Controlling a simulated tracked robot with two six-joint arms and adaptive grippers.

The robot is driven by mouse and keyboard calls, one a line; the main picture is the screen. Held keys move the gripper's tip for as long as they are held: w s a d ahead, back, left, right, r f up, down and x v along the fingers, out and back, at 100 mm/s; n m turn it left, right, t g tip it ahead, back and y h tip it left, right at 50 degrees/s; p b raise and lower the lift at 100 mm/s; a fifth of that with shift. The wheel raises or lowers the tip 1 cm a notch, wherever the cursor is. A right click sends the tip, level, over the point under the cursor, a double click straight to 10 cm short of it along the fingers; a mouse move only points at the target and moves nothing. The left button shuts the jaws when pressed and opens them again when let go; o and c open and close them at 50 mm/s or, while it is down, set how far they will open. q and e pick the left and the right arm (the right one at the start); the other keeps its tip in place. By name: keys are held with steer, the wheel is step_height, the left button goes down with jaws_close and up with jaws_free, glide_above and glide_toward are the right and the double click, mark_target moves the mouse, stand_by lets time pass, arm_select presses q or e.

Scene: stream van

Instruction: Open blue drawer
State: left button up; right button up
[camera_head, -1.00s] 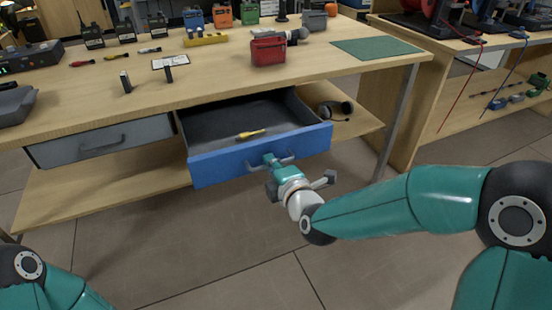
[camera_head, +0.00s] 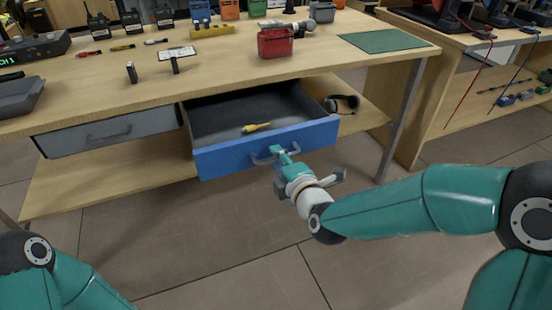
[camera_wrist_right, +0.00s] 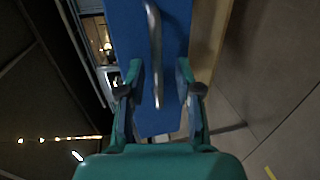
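The blue drawer (camera_head: 225,161) under the workbench is pulled well out, and its dark inside shows. A yellow-handled screwdriver (camera_head: 257,127) lies in it. A grey bar handle (camera_head: 263,159) is on the blue front. My right gripper (camera_head: 279,152) is at the handle in the head view. In the right wrist view the handle (camera_wrist_right: 154,35) runs between the spread fingers of this gripper (camera_wrist_right: 158,70); neither finger visibly presses on it. Of my left arm only part shows at the lower left; its gripper is out of view.
A closed grey drawer (camera_head: 110,137) is left of the blue one. A lower shelf (camera_head: 110,185) runs beneath, with a headset (camera_head: 343,103) on its right part. A red box (camera_head: 275,43) and small tools stand on the benchtop. The floor (camera_head: 220,240) in front is clear.

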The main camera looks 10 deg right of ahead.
steer(key=v, duration=0.6)
steer(key=shift+s, duration=0.15)
steer(key=shift+d, duration=0.15)
